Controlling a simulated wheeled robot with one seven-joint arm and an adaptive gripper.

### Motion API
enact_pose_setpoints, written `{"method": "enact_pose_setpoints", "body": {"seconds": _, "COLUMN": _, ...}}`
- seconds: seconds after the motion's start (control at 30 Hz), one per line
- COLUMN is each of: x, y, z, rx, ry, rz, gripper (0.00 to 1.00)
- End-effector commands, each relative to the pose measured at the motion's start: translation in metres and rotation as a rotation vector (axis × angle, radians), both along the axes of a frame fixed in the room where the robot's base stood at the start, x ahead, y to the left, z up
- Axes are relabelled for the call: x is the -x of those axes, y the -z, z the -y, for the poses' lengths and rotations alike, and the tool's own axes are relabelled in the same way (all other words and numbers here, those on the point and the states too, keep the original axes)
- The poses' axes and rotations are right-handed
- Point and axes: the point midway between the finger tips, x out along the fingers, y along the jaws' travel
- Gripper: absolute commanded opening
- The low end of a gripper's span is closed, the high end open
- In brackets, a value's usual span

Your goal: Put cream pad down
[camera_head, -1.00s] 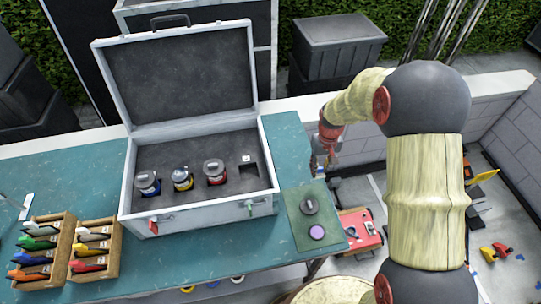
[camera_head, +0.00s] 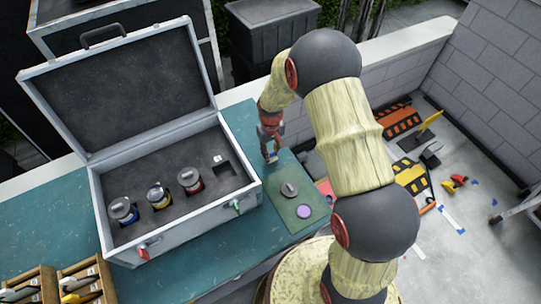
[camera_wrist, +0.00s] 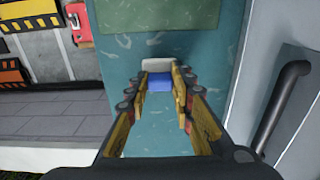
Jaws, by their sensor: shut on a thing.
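The pad is small and partly hidden in the head view. I cannot tell whether it touches the bench. The green mat (camera_head: 286,217) lies just in front of the gripper. It bears a dark grey round knob (camera_head: 289,189) and a purple disc (camera_head: 304,211).
The open grey case (camera_head: 190,228) stands to the left with three lidded jars (camera_head: 190,180) in its foam and one empty square slot (camera_head: 226,172). Wooden racks (camera_head: 85,290) stand at the lower left. The bench (camera_head: 215,250) ends right of the mat; the floor beyond holds scattered items.

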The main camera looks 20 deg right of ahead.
Motion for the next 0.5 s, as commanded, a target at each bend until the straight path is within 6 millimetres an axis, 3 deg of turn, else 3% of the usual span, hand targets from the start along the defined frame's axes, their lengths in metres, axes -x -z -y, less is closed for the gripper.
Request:
{"method": "enact_pose_setpoints", "body": {"seconds": 0.13, "x": 0.001, "y": 0.02, "z": 0.0, "rx": 0.0, "ry": 0.0, "rz": -0.002, "gripper": 0.03}}
{"method": "enact_pose_setpoints", "body": {"seconds": 0.5, "x": 0.0, "y": 0.024, "z": 0.0, "rx": 0.0, "ry": 0.0, "rz": -0.001, "gripper": 0.03}}
